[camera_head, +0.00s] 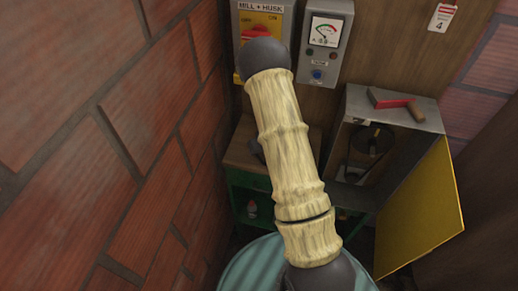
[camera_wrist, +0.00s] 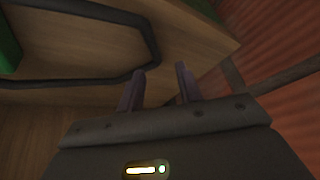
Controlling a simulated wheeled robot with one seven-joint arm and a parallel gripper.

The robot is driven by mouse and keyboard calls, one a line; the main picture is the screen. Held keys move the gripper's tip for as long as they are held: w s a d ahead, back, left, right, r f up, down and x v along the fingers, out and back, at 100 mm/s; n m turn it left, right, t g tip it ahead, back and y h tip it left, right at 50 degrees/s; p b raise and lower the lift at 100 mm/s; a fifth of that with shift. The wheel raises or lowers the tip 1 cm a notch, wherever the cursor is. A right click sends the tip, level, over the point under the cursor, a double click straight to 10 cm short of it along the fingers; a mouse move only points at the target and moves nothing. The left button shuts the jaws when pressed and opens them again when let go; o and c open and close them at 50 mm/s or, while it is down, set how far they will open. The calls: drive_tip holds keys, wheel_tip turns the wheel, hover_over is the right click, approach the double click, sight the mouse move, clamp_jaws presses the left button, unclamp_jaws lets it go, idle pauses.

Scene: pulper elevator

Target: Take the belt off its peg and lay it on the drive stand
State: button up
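A black belt (camera_wrist: 149,38) shows in the wrist view as a long loop against a pale wooden surface (camera_wrist: 80,45), at the upper left. Its left end runs out of the picture, and no peg can be made out. My gripper (camera_wrist: 160,70) is open, its two dark fingers apart with nothing between them. In the head view, my arm hides the gripper. A green stand with a wooden top (camera_head: 240,152) is partly behind my arm; whether it is the drive stand is unclear.
A brick wall (camera_head: 70,140) stands close on the left. A metal cabinet (camera_head: 350,120) with an open yellow door (camera_head: 420,210) is at the right, with a red-and-brown tool (camera_head: 393,101) on top. Control boxes (camera_head: 324,45) hang behind. A green part (camera_wrist: 8,50) edges the wrist view.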

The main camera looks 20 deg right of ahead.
drive_tip(key=shift+r, duration=0.1)
drive_tip(key=p+v, duration=0.2)
drive_tip(key=v, duration=1.5)
drive_tip(key=shift+p, duration=0.4)
drive_tip(key=shift+r, duration=0.1)
idle(0.5)
